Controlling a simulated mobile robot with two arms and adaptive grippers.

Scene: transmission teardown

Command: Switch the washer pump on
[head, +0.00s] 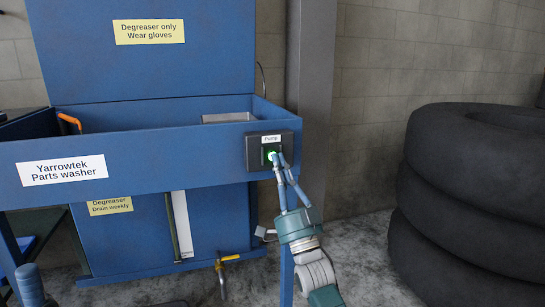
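The blue parts washer (140,160) stands against the wall with its lid raised. The pump switch box (252,150), a dark box labelled "Pump", is on the right end of its front face. Nothing shows between the fingers.
Stacked black tyres (470,190) stand on the right. A grey post (312,90) rises behind the washer's right end. A drain valve with a yellow handle (230,258) is below the tub. An orange hose (70,121) lies at the tub's left. Bare floor (365,240) lies before the tyres.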

